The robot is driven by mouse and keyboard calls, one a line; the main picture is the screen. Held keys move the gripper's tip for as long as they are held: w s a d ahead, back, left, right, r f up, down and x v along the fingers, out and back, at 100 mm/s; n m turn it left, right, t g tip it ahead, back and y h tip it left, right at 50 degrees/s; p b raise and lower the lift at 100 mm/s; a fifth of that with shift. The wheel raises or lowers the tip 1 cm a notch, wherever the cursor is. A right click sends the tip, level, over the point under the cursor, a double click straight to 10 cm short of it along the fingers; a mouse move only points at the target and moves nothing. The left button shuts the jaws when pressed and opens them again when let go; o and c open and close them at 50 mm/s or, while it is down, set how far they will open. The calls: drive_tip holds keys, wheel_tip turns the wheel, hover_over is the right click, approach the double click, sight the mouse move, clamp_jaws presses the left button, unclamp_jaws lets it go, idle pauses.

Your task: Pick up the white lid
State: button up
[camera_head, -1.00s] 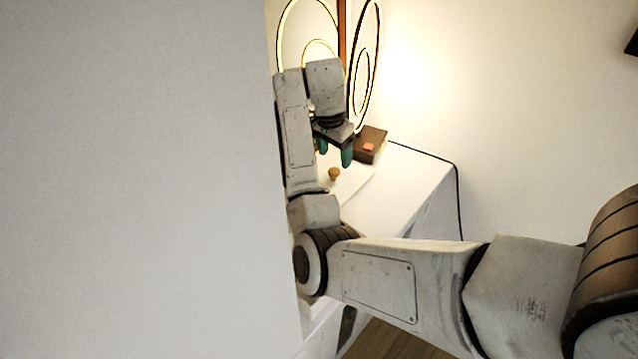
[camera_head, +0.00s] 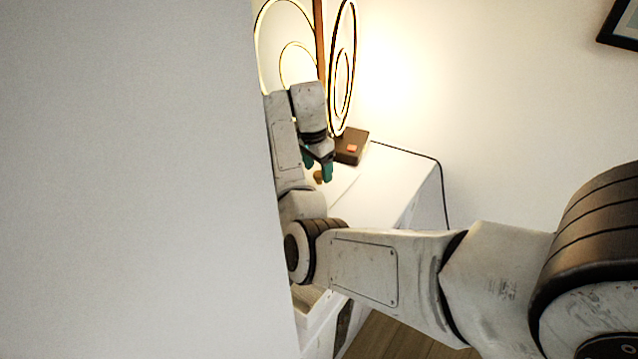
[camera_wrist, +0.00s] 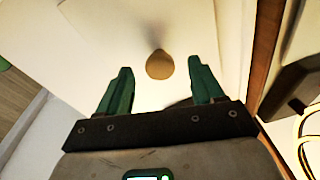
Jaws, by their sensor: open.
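The white lid (camera_wrist: 95,45) is a flat pale panel with a round tan knob (camera_wrist: 160,65) standing on it. In the head view, the lid (camera_head: 345,181) lies on the white surface and the knob (camera_head: 319,177) shows just by the fingers. My gripper (camera_wrist: 159,68) has green fingers, open and empty. In the wrist view the knob appears between the two fingertips, with a gap on each side; I cannot tell how far below them it is. In the head view my gripper (camera_head: 317,168) is above the lid, its fingertips close to the knob. My arm hides part of the lid.
A brown box (camera_head: 351,147) with a reddish patch stands behind the gripper, near a lamp of glowing rings (camera_head: 343,70). A large white wall (camera_head: 130,180) fills the left. The white cabinet top (camera_head: 395,180) is clear at right.

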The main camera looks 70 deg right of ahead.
drive_tip(key=shift+s+d+f, duration=0.1)
drive_tip(key=shift+d+f, duration=0.05)
drive_tip(key=shift+f, duration=1)
drive_tip(key=c, duration=1.2)
